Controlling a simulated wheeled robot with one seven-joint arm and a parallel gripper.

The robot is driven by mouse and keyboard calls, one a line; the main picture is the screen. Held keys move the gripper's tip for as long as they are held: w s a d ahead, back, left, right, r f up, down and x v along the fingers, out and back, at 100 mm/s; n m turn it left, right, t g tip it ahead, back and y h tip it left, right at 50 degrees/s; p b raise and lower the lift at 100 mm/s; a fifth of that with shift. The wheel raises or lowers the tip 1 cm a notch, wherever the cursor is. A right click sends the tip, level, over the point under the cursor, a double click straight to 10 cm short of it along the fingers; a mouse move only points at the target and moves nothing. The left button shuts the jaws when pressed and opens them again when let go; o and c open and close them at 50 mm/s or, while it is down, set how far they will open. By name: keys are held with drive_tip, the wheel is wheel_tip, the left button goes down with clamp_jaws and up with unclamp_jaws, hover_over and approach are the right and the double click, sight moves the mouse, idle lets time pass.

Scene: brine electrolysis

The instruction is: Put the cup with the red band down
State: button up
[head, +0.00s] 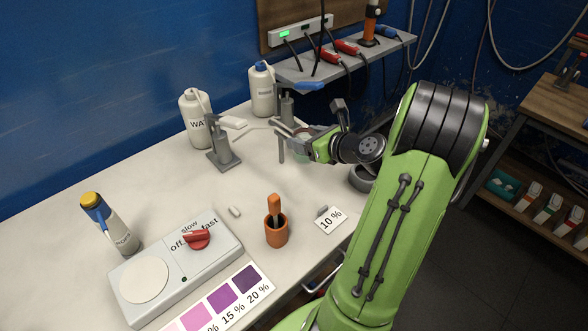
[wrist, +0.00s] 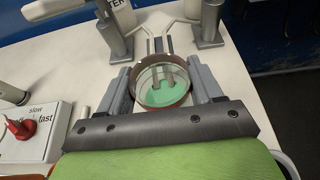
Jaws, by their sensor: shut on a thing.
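The cup (wrist: 150,97) is clear, with a reddish-brown band near its rim and pale green liquid inside. It sits between the fingers of my gripper (wrist: 160,78) in the wrist view, and my gripper is shut on it. In the head view my gripper (head: 293,140) is near the back of the white table, between two grey stands, and the cup (head: 303,133) is mostly hidden by the fingers. Two grey strips show inside the cup's outline in the wrist view. I cannot tell whether the cup's base touches the table.
Two grey stands (head: 222,150) and white bottles (head: 195,118) are close behind. A stirrer with a red dial (head: 197,239), an orange pot (head: 276,232), a 10 % card (head: 331,221) and a colour chart (head: 226,300) occupy the front. The table (head: 160,185) is clear left of the stands.

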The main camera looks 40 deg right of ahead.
wheel_tip(320, 180, down, 9)
drive_tip(key=b, duration=0.3)
drive_tip(key=shift+s+f+b, duration=0.1)
drive_tip(key=shift+s+b, duration=0.05)
drive_tip(key=shift+b, duration=0.15)
drive_tip(key=o, duration=1.2)
drive_tip(key=p+v, duration=0.2)
drive_tip(key=v, duration=1)
drive_tip(key=shift+r+p, duration=0.25)
drive_tip(key=shift+p, duration=0.15)
